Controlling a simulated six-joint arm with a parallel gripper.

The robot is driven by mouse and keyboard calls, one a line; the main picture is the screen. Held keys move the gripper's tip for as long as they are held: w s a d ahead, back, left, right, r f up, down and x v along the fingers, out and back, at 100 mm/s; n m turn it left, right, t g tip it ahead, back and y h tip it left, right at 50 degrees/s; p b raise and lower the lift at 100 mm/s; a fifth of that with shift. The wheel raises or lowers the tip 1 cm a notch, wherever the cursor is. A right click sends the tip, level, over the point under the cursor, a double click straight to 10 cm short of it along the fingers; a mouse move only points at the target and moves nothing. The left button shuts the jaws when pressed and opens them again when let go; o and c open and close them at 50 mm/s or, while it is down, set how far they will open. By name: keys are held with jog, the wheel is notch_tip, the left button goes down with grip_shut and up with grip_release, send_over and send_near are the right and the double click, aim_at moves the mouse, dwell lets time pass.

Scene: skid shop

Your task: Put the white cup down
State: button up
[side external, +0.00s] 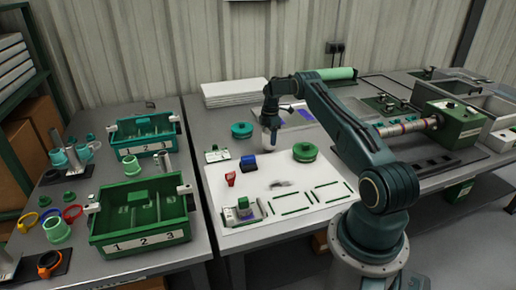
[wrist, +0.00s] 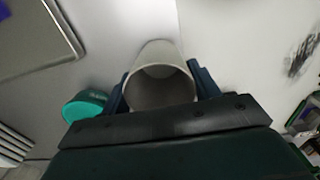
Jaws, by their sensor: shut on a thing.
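The white cup (wrist: 160,72) is between the two dark fingers of my gripper (wrist: 161,88) in the wrist view, its open mouth towards the camera. The fingers are shut on its sides. In the side view my gripper (side external: 270,128) points down over the back of the white work mat (side external: 235,201), between two green round parts. The cup is small and hard to make out there, and I cannot tell whether its bottom touches the mat.
A green round part (side external: 242,130) stands left of my gripper and another (side external: 305,152) stands to its front right. Blue (side external: 248,163) and red (side external: 231,179) small items lie nearer. The front middle of the mat is mostly clear.

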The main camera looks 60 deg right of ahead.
jog(key=shift+f, duration=0.6)
jog(key=shift+f, duration=0.15)
jog(key=o, duration=1)
jog(key=shift+c, duration=0.2)
notch_tip(320, 180, up, 12)
jog(key=shift+r, duration=0.2)
